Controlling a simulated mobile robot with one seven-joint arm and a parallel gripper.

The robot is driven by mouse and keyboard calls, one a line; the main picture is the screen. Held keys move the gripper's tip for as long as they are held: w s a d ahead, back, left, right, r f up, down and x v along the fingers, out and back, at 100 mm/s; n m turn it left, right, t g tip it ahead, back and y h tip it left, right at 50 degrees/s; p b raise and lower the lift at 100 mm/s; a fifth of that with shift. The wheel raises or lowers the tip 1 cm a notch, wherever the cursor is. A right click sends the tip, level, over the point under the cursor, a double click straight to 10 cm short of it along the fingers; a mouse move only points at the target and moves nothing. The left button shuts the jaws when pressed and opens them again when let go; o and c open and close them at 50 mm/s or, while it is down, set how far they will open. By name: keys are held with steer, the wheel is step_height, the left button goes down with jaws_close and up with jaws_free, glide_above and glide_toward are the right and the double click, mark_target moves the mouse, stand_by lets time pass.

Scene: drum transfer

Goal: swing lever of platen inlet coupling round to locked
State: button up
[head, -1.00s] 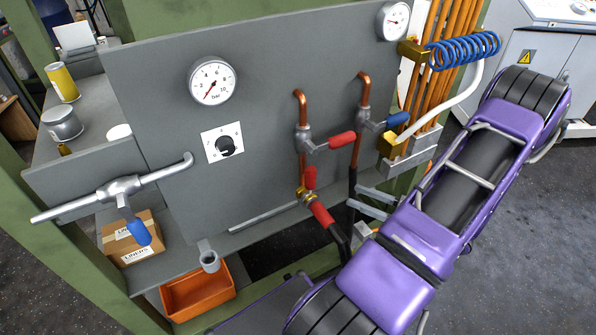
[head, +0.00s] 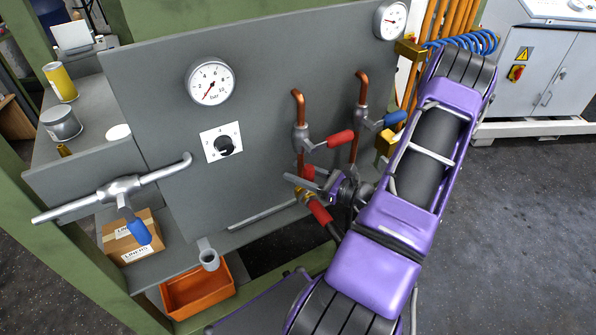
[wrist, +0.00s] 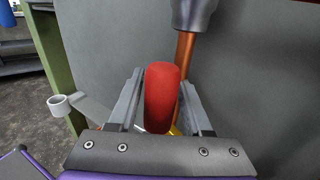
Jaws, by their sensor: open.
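The platen inlet coupling is most likely the brass fitting at the foot of the left copper pipe. Its short red lever (head: 308,172) stands up beside the pipe, and a red-sleeved hose (head: 320,212) hangs below. My gripper (head: 298,183) is at the lever, its fingers pointing left. In the wrist view the red lever (wrist: 163,98) stands between the two open fingers of my gripper (wrist: 161,78), with a gap visible on the left; contact on the right is unclear. A bit of brass (wrist: 176,130) shows behind the lever. My gripper hides most of the coupling in the head view.
Above is a valve with a red handle (head: 341,138); to its right is one with a blue handle (head: 395,118). The grey panel (head: 260,110) stands close behind my gripper. An orange bin (head: 197,292) and a pipe bracket (head: 208,258) are lower left.

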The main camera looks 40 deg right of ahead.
steer(key=shift+w, duration=0.15)
steer(key=shift+c, duration=0.2)
jaws_close()
stand_by(1.2)
